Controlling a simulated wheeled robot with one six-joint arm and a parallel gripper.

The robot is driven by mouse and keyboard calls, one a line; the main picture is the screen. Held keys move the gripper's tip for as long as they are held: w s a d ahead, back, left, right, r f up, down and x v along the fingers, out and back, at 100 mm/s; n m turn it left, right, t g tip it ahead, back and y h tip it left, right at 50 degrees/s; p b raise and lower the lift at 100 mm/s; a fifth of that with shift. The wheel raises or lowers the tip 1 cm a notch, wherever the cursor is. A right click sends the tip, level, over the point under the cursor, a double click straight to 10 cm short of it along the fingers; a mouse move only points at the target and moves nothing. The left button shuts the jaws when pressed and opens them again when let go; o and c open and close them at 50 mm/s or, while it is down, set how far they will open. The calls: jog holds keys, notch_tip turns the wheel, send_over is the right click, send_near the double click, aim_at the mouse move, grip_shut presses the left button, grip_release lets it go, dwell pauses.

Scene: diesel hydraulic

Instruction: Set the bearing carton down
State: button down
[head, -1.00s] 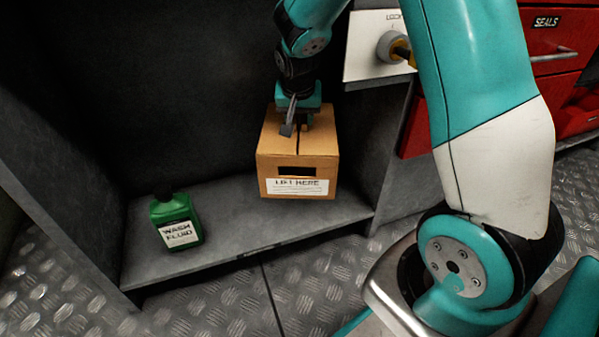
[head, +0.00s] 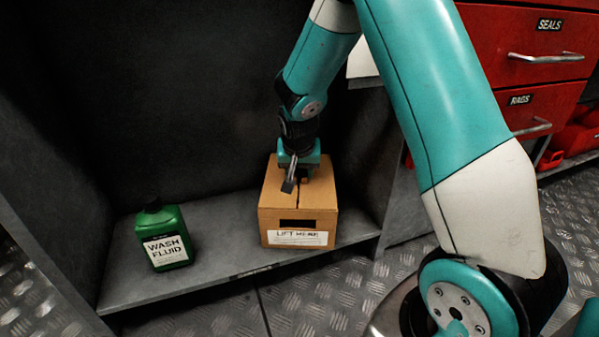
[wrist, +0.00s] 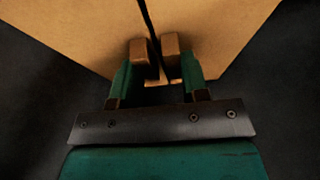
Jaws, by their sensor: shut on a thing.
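The bearing carton (head: 299,222) is a brown cardboard box with a dark hand slot and a "LIFT HERE" label on its front. It is upright at the right part of the grey shelf (head: 215,267); its bottom edge looks at or very close to the shelf surface, and I cannot tell whether it touches. My gripper (head: 299,181) is above the carton, shut on its top at the middle. In the wrist view the two fingertips (wrist: 155,62) close on the carton top (wrist: 210,28) at its dark seam.
A green wash fluid bottle (head: 163,236) stands on the shelf left of the carton, with bare shelf between them. Shelf walls rise on both sides. Red drawers (head: 530,60) are at the right. The floor is metal tread plate (head: 310,305).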

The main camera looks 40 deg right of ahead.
jog(key=c, duration=0.6)
grip_release()
jog(key=s+a+r+n+y+p, duration=0.1)
jog(key=s+a+r+p, duration=0.35)
jog(key=r, duration=0.25)
jog(key=s+a+r+n+y+p, duration=0.1)
jog(key=s+a+r+n+p, duration=0.15)
jog(key=a+r, duration=0.4)
jog(key=s+a+r+n+g+y, duration=0.1)
jog(key=s+a+r+n+y, duration=0.2)
jog(key=s, duration=0.4)
jog(key=s+a+r+n+g, duration=0.1)
jog(key=s+a+r+n, duration=0.35)
jog(key=s, duration=0.25)
jog(key=s+a+r+n+g+y, duration=0.25)
jog(key=s+a+n, duration=0.2)
jog(key=s, duration=0.25)
jog(key=shift+m+t+h, duration=0.25)
jog(key=shift+m+t, duration=0.2)
jog(key=r+p, duration=5.5)
jog(key=shift+w+a+r+p, duration=0.15)
jog(key=shift+w+a+p, duration=0.05)
jog(key=shift+a+p, duration=0.15)
